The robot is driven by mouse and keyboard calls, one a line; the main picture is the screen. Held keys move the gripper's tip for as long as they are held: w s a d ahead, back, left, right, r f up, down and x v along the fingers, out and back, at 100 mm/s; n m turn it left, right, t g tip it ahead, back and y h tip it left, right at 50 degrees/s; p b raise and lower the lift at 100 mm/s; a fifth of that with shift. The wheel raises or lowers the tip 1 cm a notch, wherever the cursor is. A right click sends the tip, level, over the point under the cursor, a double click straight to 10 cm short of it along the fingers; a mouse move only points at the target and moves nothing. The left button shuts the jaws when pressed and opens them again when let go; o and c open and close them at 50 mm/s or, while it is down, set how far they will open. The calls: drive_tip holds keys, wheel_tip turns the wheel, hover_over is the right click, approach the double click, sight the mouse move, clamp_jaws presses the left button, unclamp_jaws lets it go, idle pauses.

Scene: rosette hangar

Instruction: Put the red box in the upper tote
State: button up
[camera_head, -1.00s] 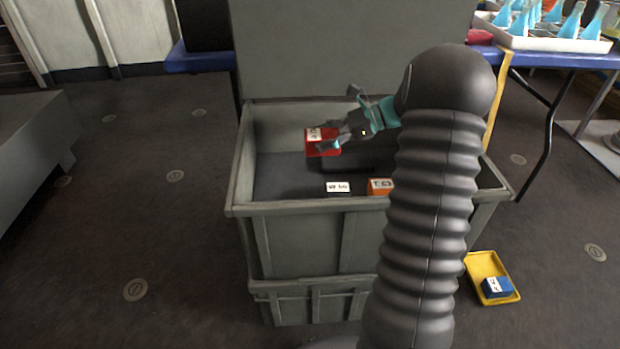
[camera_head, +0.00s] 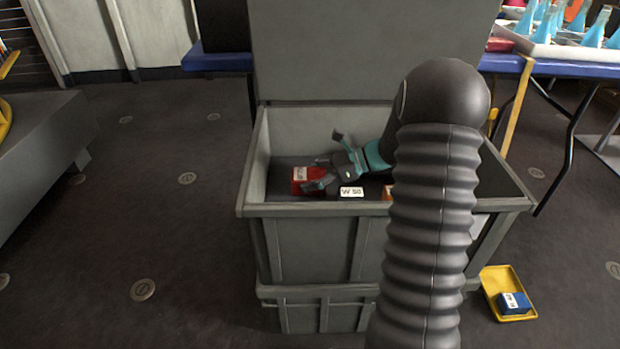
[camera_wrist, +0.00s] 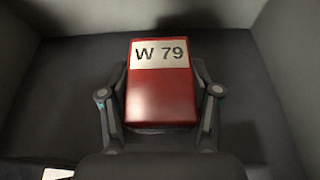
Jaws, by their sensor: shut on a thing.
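The red box (camera_head: 308,178) is inside the upper tote (camera_head: 385,208), toward its left side. In the wrist view the red box (camera_wrist: 160,90) shows a white label reading "W 79". My gripper (camera_head: 326,175) reaches down into the tote. In the wrist view my gripper (camera_wrist: 160,108) has one finger on each side of the box and is shut on it. The box is low in the tote, close to the dark floor. I cannot tell whether it touches the floor.
In the tote, a box labelled "W 50" (camera_head: 351,191) lies right of the red box, with an orange box (camera_head: 387,193) partly hidden by my arm. A lower tote (camera_head: 320,305) is underneath. A yellow tray (camera_head: 492,284) with a blue box (camera_head: 514,303) lies on the floor at right.

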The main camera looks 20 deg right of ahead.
drive_tip(key=o, duration=1.3)
drive_tip(key=shift+d+r, duration=0.15)
drive_tip(key=p+v, duration=0.1)
drive_tip(key=v, duration=1)
drive_tip(key=shift+s+d+r+p, duration=0.1)
drive_tip(key=shift+s+d+p, duration=0.05)
drive_tip(key=shift+d+p, duration=0.2)
